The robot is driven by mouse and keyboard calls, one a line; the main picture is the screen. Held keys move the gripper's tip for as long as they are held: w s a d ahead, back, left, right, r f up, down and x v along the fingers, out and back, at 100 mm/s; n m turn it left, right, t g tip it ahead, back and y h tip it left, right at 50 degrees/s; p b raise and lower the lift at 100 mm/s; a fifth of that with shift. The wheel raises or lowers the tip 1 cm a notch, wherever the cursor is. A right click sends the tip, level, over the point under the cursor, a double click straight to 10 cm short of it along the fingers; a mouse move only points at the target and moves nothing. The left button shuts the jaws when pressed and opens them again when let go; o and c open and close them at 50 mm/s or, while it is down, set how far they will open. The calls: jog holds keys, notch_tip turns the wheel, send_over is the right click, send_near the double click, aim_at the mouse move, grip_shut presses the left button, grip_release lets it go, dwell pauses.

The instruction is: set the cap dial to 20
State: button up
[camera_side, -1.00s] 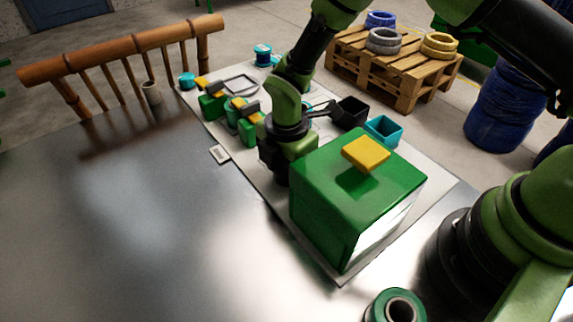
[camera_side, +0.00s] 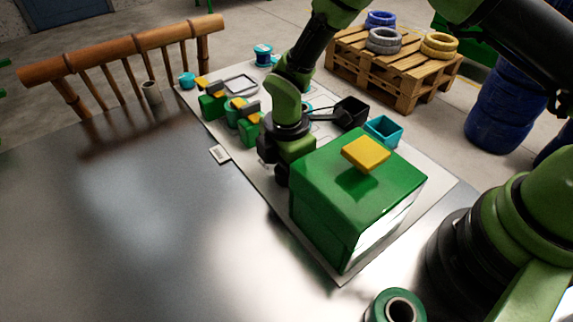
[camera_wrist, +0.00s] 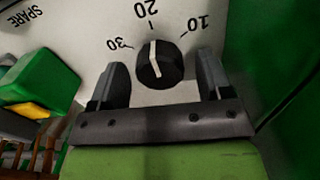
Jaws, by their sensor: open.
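The dial (camera_wrist: 160,64) is a round black knob with a white pointer line, on a pale panel printed 10, 20 and 30. The pointer aims up in the wrist view, at or very near the 20 tick. My gripper (camera_wrist: 162,62) is open, one dark finger on each side of the dial, with visible gaps to it. In the side view my gripper (camera_side: 279,166) is low beside the large green box, and the dial is hidden there.
The large green box (camera_side: 320,195) with a yellow top block (camera_side: 366,153) stands close to my gripper. Green and yellow blocks (camera_side: 249,130) sit beyond on the board. A black bin (camera_side: 351,111) and a teal bin (camera_side: 383,131) stand behind. The metal table (camera_side: 130,220) is bare at left.

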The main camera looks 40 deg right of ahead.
notch_tip(320, 180, up, 10)
dwell(0.4)
